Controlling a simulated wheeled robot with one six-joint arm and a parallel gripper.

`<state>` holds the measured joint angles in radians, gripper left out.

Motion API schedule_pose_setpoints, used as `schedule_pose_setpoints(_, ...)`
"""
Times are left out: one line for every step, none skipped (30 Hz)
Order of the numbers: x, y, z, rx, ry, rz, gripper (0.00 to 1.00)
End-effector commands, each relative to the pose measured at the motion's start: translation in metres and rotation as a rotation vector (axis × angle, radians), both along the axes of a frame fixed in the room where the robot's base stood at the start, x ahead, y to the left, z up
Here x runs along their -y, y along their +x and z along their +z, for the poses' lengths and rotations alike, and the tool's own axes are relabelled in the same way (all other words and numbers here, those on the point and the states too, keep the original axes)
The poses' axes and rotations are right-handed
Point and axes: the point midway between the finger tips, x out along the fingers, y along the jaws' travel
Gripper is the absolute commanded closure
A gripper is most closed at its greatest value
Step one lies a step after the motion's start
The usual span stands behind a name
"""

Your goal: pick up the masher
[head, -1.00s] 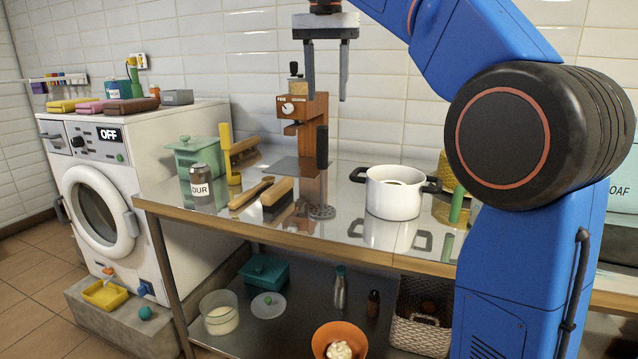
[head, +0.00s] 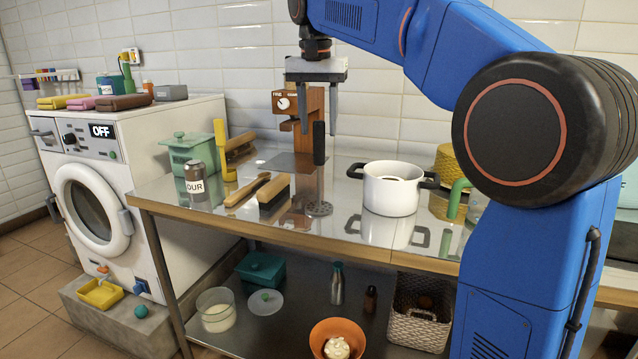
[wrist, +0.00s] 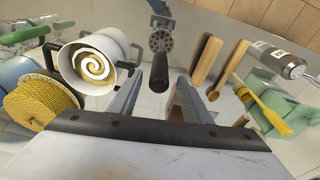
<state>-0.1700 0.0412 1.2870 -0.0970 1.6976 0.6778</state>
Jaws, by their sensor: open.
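The masher stands upright on the metal table, with its black handle (head: 319,143) up and its round perforated head (head: 319,208) at the bottom. My gripper (head: 318,133) is open and points down, with its fingertips on either side of the handle's top in the head view. In the wrist view the masher's perforated head (wrist: 160,40) and black handle (wrist: 159,73) show between the two fingers of my gripper (wrist: 162,82). The fingers look apart from the handle, with nothing held.
A white pot (head: 391,190) with dark handles stands right of the masher. A brush (head: 273,191) and a wooden-handled tool (head: 247,190) lie to its left. A wooden grinder-like stand (head: 299,103) is behind. A dark jar (head: 195,178) and green canister (head: 189,150) stand farther left.

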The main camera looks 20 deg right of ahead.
Motion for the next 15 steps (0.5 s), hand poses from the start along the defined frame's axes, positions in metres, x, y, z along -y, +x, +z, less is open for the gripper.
schedule_pose_setpoints(0.001,0.001,-0.005,0.0,0.0,0.0,0.56)
schedule_pose_setpoints(0.001,0.001,-0.007,-0.001,0.001,0.0,0.56)
schedule_pose_setpoints(0.001,0.001,-0.01,-0.001,0.0,0.0,0.56)
schedule_pose_setpoints(0.001,0.001,-0.011,-0.001,0.001,0.0,0.56)
schedule_pose_setpoints(0.001,0.001,-0.012,0.0,0.0,0.0,0.56)
schedule_pose_setpoints(0.001,0.001,-0.013,0.0,0.0,0.0,0.56)
schedule_pose_setpoints(0.001,0.001,-0.015,0.0,0.0,0.0,0.56)
schedule_pose_setpoints(0.001,0.001,-0.018,0.0,0.0,0.0,0.56)
schedule_pose_setpoints(0.001,0.001,-0.022,-0.001,0.0,0.0,0.56)
schedule_pose_setpoints(0.002,0.001,-0.026,-0.002,0.0,0.0,0.56)
schedule_pose_setpoints(0.002,0.0,-0.03,-0.001,0.0,0.0,0.56)
schedule_pose_setpoints(0.002,0.0,-0.036,-0.001,0.0,0.0,0.56)
schedule_pose_setpoints(0.002,0.0,-0.04,-0.001,0.0,0.0,0.56)
schedule_pose_setpoints(0.002,0.0,-0.045,-0.001,0.0,0.0,0.56)
schedule_pose_setpoints(0.003,0.001,-0.049,-0.001,0.001,0.0,0.56)
